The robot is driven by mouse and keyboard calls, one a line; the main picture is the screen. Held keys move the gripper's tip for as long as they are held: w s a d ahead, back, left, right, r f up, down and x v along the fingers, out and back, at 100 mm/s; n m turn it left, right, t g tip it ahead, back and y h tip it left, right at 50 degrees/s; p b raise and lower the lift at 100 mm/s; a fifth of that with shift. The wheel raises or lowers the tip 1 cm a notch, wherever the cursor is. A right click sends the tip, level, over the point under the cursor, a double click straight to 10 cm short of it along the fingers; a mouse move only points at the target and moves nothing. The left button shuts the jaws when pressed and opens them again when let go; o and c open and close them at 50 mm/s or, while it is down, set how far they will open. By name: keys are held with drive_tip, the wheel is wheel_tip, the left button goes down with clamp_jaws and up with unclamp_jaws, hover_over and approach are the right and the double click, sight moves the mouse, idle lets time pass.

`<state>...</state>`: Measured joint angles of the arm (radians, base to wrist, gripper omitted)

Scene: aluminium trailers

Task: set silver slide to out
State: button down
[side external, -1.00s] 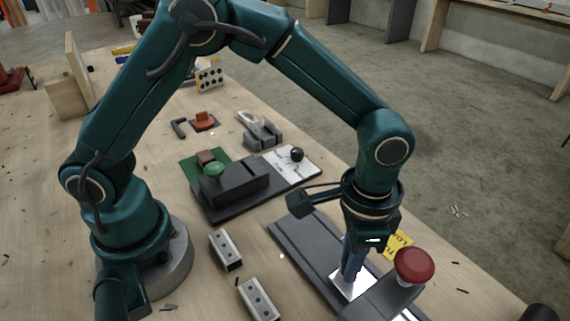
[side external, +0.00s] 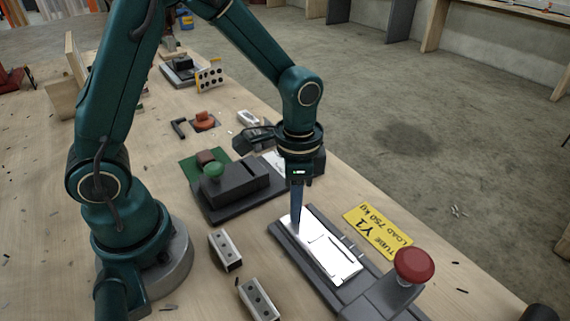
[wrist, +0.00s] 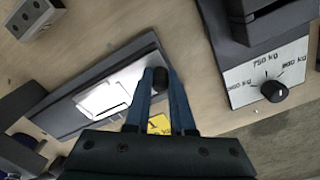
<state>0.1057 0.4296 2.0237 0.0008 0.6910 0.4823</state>
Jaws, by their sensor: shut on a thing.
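The silver slide (side external: 325,253) is a bright flat plate in a dark grey rail base (side external: 283,238). In the side view it lies toward the rail's upper-left end, away from the red mushroom button (side external: 414,265). My gripper (side external: 297,226) points down at the plate's upper-left end. In the wrist view my gripper (wrist: 160,84) is shut on a dark round knob (wrist: 159,77) at one end of the silver slide (wrist: 108,97). In the side view the fingers hide the knob.
A yellow "TUBE V1 LOAD 750 kg" label (side external: 378,234) lies beside the rail. Two metal blocks (side external: 225,250) (side external: 258,299) stand to its left. A dial (wrist: 275,91) shows in the wrist view.

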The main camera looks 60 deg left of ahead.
drive_tip(key=shift+w+a, duration=0.15)
drive_tip(key=shift+a, duration=0.25)
drive_tip(key=c, duration=0.8)
unclamp_jaws()
drive_tip(key=shift+o, duration=0.2)
drive_tip(key=shift+d, duration=0.1)
drive_tip(key=shift+r, duration=2.6)
